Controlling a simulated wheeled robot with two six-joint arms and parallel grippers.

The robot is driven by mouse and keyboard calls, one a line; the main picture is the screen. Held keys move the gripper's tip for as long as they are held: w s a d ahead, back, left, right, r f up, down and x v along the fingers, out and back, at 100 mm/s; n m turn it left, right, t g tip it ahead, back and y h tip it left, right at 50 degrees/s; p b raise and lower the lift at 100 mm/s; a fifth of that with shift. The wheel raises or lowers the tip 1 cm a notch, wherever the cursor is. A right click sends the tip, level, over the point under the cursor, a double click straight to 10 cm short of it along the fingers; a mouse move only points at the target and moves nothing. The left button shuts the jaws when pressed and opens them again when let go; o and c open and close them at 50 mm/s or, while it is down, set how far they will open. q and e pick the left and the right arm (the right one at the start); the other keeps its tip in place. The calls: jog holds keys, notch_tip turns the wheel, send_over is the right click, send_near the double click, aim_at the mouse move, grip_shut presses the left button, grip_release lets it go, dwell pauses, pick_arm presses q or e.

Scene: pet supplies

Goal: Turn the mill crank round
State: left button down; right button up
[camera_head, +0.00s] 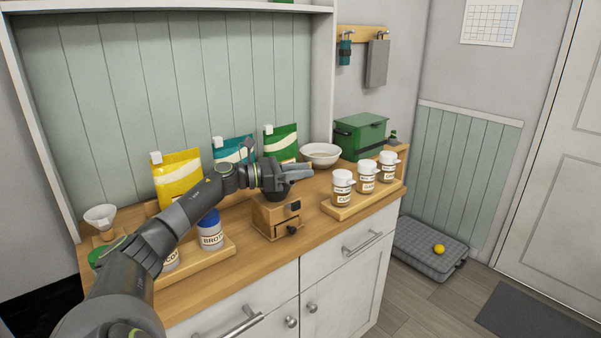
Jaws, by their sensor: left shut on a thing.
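The mill (277,218) is a small wooden box with a dark top and a dark knob low on its front. It stands on the wooden counter near the middle of the view. My left arm reaches in from the left, and my left gripper (298,171) is right over the top of the mill, pointing right. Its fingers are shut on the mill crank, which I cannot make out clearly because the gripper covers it. My right gripper is not in view.
White-lidded jars (342,188) stand on a wooden tray right of the mill. A white bowl (321,154) and green box (360,135) are behind. A blue-lidded jar (210,231) is left of the mill. Yellow (178,177) and green bags (281,143) stand along the back.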

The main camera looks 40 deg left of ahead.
pick_arm(q)
jog(key=shift+r, duration=0.1)
jog(key=c, duration=1.2)
grip_release()
jog(key=shift+o, duration=0.2)
jog(key=shift+a, duration=0.1)
jog(key=b+v, duration=0.1)
jog(key=v, duration=0.3)
jog(key=b+v, duration=0.2)
jog(key=v, duration=0.3)
jog(key=shift+f, duration=0.25)
jog(key=p+v, duration=0.1)
jog(key=v, duration=0.7)
jog(key=shift+s, duration=0.2)
jog(key=shift+r, duration=0.15)
